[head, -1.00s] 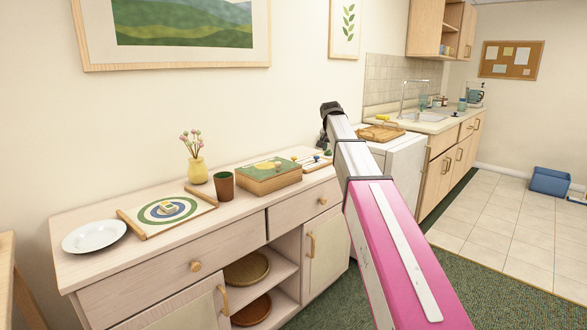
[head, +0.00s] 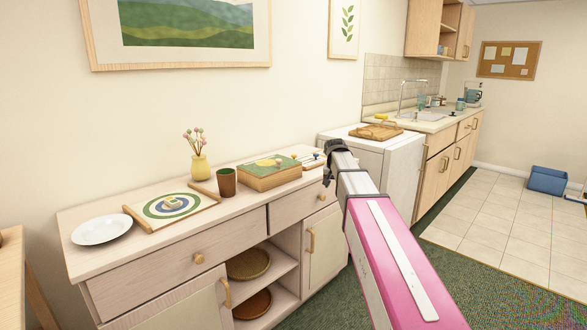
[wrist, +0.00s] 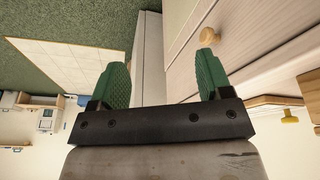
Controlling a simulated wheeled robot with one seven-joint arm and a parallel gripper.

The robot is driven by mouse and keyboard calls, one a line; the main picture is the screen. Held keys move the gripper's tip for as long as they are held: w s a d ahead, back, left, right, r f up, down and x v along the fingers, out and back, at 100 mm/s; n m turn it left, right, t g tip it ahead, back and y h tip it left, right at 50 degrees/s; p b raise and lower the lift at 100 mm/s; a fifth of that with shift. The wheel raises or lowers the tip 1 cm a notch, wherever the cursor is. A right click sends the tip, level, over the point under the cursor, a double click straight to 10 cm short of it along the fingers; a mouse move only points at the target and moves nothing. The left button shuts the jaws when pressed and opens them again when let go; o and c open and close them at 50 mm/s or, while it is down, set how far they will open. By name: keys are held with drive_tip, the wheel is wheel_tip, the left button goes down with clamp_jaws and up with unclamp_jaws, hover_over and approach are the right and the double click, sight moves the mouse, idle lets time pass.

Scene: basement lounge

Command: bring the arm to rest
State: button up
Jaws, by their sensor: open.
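My arm reaches forward from the lower right in the head view, with a pink link and a silver link. My gripper (head: 332,165) shows only as a dark end at the tip of the arm, in front of the right end of the sideboard (head: 110,270). In the wrist view my gripper (wrist: 160,80) has two green fingers spread wide apart with nothing between them. It is open and empty. A round wooden knob and pale drawer fronts of the sideboard (wrist: 245,65) lie beyond the right finger.
The sideboard top holds a white plate (head: 101,230), a target-patterned tray (head: 190,218), a brown cup (head: 226,182), a yellow vase (head: 200,168) and a box (head: 268,180). A white appliance (head: 390,165) stands behind my arm. The tiled floor (head: 490,230) at right is mostly clear.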

drive_tip(key=s+f+n+g, duration=0.1)
drive_tip(key=s+f, duration=1.2)
drive_tip(key=s, duration=0.2)
drive_tip(key=s+d+f+n+g+y, duration=0.1)
drive_tip(key=s+f+n+g, duration=0.1)
drive_tip(key=s+f, duration=1.1)
drive_tip(key=s, duration=0.3)
drive_tip(key=shift+f+n, duration=0.2)
drive_tip(key=shift+n, duration=0.1)
drive_tip(key=shift+d, duration=0.1)
